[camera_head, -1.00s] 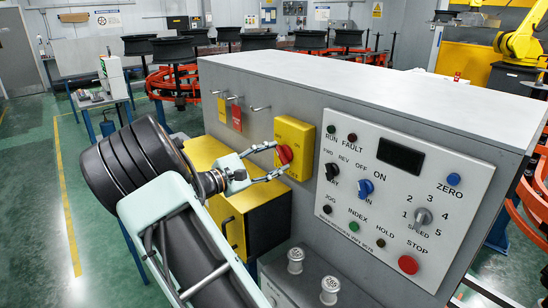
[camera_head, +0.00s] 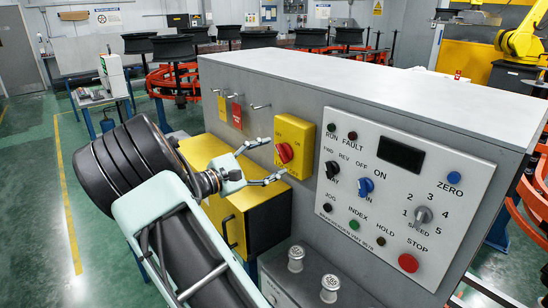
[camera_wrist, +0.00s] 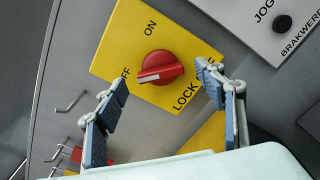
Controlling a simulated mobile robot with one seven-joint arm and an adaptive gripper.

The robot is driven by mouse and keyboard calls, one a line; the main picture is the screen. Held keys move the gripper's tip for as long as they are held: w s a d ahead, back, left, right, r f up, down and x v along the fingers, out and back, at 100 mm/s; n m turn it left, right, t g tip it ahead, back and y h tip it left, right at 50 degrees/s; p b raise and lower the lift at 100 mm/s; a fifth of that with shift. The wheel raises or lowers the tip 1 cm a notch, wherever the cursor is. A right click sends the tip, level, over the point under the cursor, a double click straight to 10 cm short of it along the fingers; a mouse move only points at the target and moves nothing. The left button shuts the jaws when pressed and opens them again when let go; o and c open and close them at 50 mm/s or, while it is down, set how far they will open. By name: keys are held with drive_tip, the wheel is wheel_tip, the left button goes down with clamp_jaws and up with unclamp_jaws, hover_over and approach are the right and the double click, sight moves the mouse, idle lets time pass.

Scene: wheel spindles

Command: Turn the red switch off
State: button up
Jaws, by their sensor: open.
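The red switch (camera_head: 284,153) is a round rotary knob on a yellow plate (camera_head: 296,130) on the grey cabinet's front. In the wrist view the red switch (camera_wrist: 160,68) has a white mark that points left, toward a partly hidden label ending in "FF". "ON" is printed above the knob and "LOCK" below it to the right. My gripper (camera_head: 276,158) is open and empty in front of the switch. In the wrist view the fingers of my gripper (camera_wrist: 161,78) stand wide apart, one on each side of the knob, with clear gaps to it.
A white control panel (camera_head: 446,165) with knobs and buttons is to the right of the switch. Several hooks, a yellow tag (camera_head: 222,108) and a red tag (camera_head: 236,116) are to the left. A yellow box (camera_head: 202,152) is below. Two silver knobs (camera_head: 296,258) stand in front.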

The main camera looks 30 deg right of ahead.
drive_tip(key=s+a, duration=0.1)
drive_tip(key=a, duration=0.9)
drive_tip(key=shift+s+a, duration=0.25)
